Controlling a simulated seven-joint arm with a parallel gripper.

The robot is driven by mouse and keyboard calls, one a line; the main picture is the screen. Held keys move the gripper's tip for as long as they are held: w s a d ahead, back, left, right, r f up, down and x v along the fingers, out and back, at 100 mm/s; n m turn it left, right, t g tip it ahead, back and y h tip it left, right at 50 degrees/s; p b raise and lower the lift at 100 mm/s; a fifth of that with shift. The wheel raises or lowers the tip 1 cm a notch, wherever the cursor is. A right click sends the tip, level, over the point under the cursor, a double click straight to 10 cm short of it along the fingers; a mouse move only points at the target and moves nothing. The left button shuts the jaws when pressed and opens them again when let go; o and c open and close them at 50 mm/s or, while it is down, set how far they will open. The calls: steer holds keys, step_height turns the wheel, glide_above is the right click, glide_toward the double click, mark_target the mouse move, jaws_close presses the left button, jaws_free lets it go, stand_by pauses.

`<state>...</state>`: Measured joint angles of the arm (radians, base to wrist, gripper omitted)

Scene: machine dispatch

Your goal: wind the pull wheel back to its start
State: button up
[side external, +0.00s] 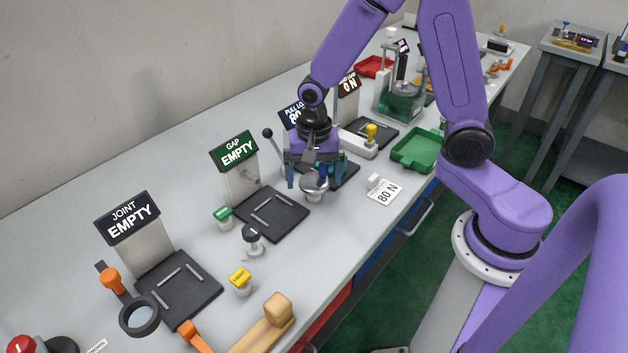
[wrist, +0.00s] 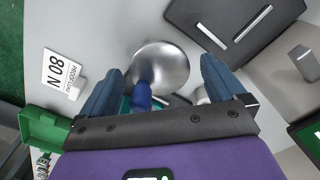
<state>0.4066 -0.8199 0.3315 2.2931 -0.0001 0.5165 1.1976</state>
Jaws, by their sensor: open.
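The pull wheel is a round silver wheel (wrist: 165,62) with a blue knob (wrist: 141,96) near its edge in the wrist view. In the side view the silver wheel (side external: 314,184) sits on a short pale post, partly covered by my gripper. My gripper (side external: 307,178) points down over the wheel with its blue fingers apart. In the wrist view my gripper (wrist: 161,66) has one finger on each side of the wheel, and nothing is clamped. I cannot tell how high the fingertips are above it. The pull-load display (side external: 292,115) is partly hidden by my arm.
A card reading 80 N (side external: 384,191) lies right of the wheel. A green tray (side external: 416,151) stands behind it. A black fixture plate (side external: 271,217) with the GAP EMPTY sign (side external: 235,151) is to the left. A black-ball lever (side external: 268,133) stands close to my gripper.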

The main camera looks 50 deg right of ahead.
steer(key=shift+f, duration=0.9)
steer(key=c, duration=1)
steer(key=shift+c, duration=0.2)
steer(key=shift+n, duration=0.4)
